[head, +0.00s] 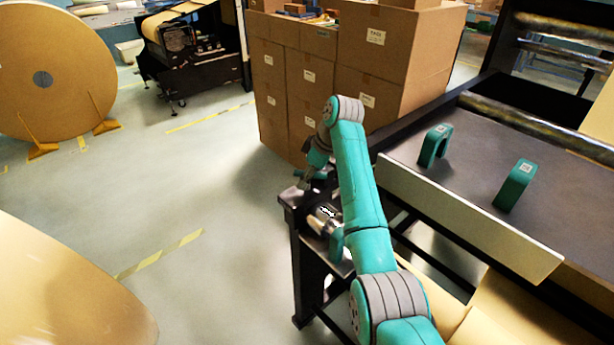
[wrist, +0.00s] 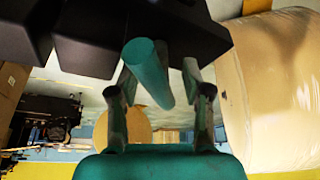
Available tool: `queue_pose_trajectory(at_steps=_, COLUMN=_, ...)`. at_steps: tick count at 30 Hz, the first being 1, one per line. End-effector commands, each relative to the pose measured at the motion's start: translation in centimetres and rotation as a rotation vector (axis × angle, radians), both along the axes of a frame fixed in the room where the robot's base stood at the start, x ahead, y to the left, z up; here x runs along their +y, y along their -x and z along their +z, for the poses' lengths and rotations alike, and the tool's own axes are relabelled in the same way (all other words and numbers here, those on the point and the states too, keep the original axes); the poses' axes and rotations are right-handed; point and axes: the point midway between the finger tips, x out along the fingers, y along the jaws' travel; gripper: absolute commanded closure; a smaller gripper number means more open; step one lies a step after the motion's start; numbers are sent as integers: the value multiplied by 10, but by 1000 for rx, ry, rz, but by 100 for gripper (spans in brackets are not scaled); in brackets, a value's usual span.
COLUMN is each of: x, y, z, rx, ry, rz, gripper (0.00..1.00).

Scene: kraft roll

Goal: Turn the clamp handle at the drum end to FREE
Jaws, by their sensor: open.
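The teal clamp handle (wrist: 148,72) is a round bar in the wrist view. It slants between the two fingers of my gripper (wrist: 160,85), which is open. I see no clear grip on it, and I cannot tell whether a finger touches it. Dark blocky parts (wrist: 90,40) lie behind and above the handle. In the head view my gripper (head: 310,178) hangs down at the end of the dark stand, partly hidden by my arm. A metal piece with a double-arrow mark (head: 326,214) sits just below it. No FREE label is readable.
A dark machine table (head: 470,170) with two teal arches (head: 435,145) (head: 515,185) and a pale front board (head: 465,220) stands at right. Stacked cartons (head: 390,60) stand behind my arm. A big kraft roll (head: 45,75) is far left.

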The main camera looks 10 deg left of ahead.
Motion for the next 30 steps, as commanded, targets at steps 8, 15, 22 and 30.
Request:
queue_pose_trajectory(at_steps=8, x=0, y=0, z=0, rx=0, ry=0, rz=0, gripper=74)
queue_pose_trajectory(at_steps=15, x=0, y=0, z=0, rx=0, ry=0, rz=0, gripper=100)
queue_pose_trajectory(at_steps=22, x=0, y=0, z=0, rx=0, ry=0, rz=-8, gripper=100)
queue_pose_trajectory(at_steps=30, x=0, y=0, z=1, rx=-1, ry=0, rz=-110, gripper=100)
